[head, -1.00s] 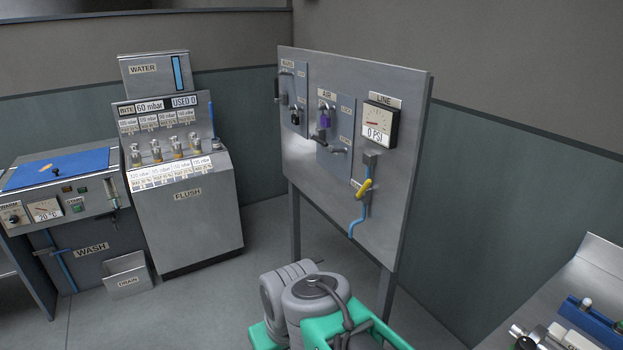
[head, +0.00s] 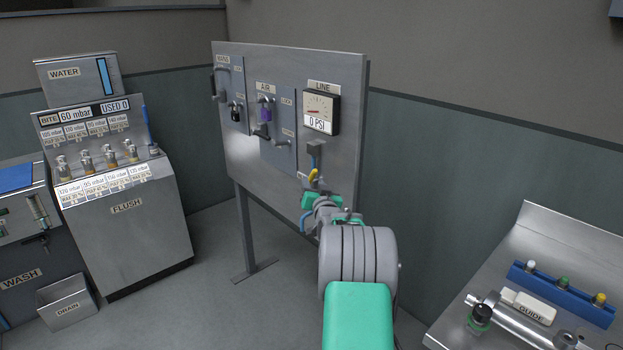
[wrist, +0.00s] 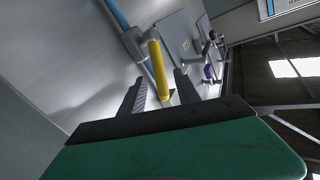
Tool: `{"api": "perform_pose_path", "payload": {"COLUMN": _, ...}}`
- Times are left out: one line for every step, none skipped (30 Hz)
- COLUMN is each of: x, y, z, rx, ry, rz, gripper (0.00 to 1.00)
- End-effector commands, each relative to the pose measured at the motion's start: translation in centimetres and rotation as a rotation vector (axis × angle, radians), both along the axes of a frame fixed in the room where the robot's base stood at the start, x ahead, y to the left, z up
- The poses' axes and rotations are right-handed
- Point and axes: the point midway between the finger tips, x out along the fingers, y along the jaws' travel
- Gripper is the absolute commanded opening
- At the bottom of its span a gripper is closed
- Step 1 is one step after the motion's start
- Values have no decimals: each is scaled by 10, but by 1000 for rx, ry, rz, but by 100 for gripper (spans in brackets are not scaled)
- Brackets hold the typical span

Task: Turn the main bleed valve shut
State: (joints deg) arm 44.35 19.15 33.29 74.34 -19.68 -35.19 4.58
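The bleed valve's yellow lever (head: 313,175) is on the LINE section of the upright grey panel, below the gauge (head: 320,112) reading 0 PSI. It slants, and its lower part is close to my arm's end. In the wrist view the yellow lever (wrist: 158,70) stands out from the valve beside the blue pipe (wrist: 117,14). My gripper (wrist: 161,80) is open, with its two dark fingers on either side of the lever's end. A gap shows on both sides, so the fingers do not appear closed on it. In the head view my wrist hides the fingers.
The AIR section (head: 265,88) with a purple lock (head: 266,115) and the MAINS section (head: 222,59) sit left on the panel. A steel bench (head: 560,240) with a blue rack (head: 565,292) is at right. The FLUSH machine (head: 125,225) stands left.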

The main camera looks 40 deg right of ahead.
Motion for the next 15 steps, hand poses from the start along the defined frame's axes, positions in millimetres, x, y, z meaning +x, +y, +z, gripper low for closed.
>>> {"api": "perform_pose_path", "payload": {"x": 9, "y": -5, "z": 1, "rx": -1, "ry": 0, "rz": 0, "gripper": 39}}
{"api": "perform_pose_path", "payload": {"x": 14, "y": -8, "z": 1, "rx": -1, "ry": 1, "rz": -1, "gripper": 39}}
{"api": "perform_pose_path", "payload": {"x": 19, "y": -11, "z": 1, "rx": 0, "ry": 0, "rz": -1, "gripper": 39}}
{"api": "perform_pose_path", "payload": {"x": 23, "y": -13, "z": 1, "rx": 0, "ry": 0, "rz": -1, "gripper": 39}}
{"api": "perform_pose_path", "payload": {"x": 27, "y": -15, "z": 1, "rx": -1, "ry": 1, "rz": -1, "gripper": 39}}
{"api": "perform_pose_path", "payload": {"x": 30, "y": -17, "z": 1, "rx": -1, "ry": 1, "rz": -1, "gripper": 39}}
{"api": "perform_pose_path", "payload": {"x": 33, "y": -18, "z": 1, "rx": -1, "ry": 1, "rz": -1, "gripper": 39}}
{"api": "perform_pose_path", "payload": {"x": 34, "y": -19, "z": 1, "rx": -2, "ry": 1, "rz": -1, "gripper": 39}}
{"api": "perform_pose_path", "payload": {"x": 36, "y": -20, "z": 1, "rx": -2, "ry": 1, "rz": -1, "gripper": 39}}
{"api": "perform_pose_path", "payload": {"x": 37, "y": -20, "z": 1, "rx": -2, "ry": 1, "rz": -1, "gripper": 39}}
{"api": "perform_pose_path", "payload": {"x": 37, "y": -21, "z": 1, "rx": -2, "ry": 1, "rz": -1, "gripper": 39}}
{"api": "perform_pose_path", "payload": {"x": 38, "y": -21, "z": 1, "rx": -1, "ry": 1, "rz": -1, "gripper": 39}}
{"api": "perform_pose_path", "payload": {"x": 38, "y": -21, "z": 1, "rx": -1, "ry": 1, "rz": -1, "gripper": 39}}
{"api": "perform_pose_path", "payload": {"x": 37, "y": -21, "z": 1, "rx": -1, "ry": 1, "rz": -1, "gripper": 39}}
{"api": "perform_pose_path", "payload": {"x": 37, "y": -21, "z": 1, "rx": -1, "ry": 1, "rz": -1, "gripper": 39}}
